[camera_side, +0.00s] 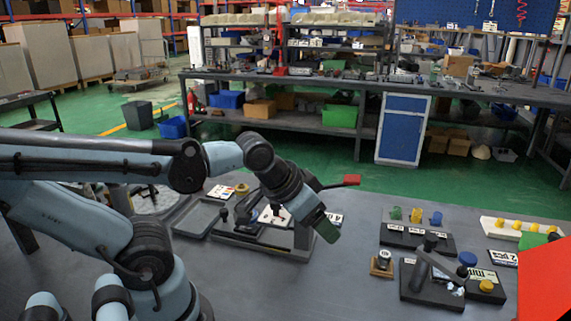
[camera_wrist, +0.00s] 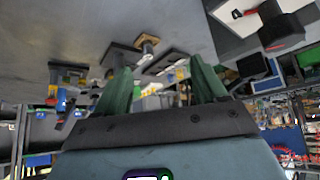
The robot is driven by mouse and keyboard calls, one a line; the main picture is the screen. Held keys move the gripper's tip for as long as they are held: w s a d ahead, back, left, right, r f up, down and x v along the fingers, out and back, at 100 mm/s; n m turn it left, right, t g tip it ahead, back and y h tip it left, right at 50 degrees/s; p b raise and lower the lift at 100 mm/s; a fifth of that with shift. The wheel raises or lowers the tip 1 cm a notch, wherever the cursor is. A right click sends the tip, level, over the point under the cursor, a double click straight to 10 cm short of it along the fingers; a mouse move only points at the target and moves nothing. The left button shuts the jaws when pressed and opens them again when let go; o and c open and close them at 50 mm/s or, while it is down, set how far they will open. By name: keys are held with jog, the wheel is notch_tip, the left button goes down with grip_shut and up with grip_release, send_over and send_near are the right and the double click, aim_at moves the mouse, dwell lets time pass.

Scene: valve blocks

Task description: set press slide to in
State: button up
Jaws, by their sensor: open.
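A dark press-like fixture (camera_side: 262,245) stands on the table at the middle of the side view. It has a raised frame and a lever ending in a red handle (camera_side: 350,180). I cannot clearly tell which of its parts is the press slide, and my wrist covers some of it. My gripper (camera_side: 325,229) is at the fixture's right end in the side view, green fingers tilted down to the right; I cannot tell whether they touch it. In the wrist view the two green fingers (camera_wrist: 162,90) are apart, with nothing visibly held between them.
To the right stand a block with green, yellow and blue knobs (camera_side: 418,238) and a dark lever unit (camera_side: 432,285). A white strip with yellow knobs (camera_side: 513,229) is farther right. A grey tray (camera_side: 197,219) lies left of the fixture. Bare table (camera_side: 345,275) lies in front.

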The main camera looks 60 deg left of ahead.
dwell(0.4)
jog(key=shift+c, duration=1.4)
jog(key=shift+r, duration=0.35)
jog(key=shift+c, duration=0.8)
notch_tip(320, 180, up, 8)
jog(key=f, duration=0.1)
jog(key=n+g, duration=0.7)
jog(key=n, duration=0.7)
send_over(223, 210)
notch_tip(223, 210, down, 4)
jog(key=shift+f, duration=6.2)
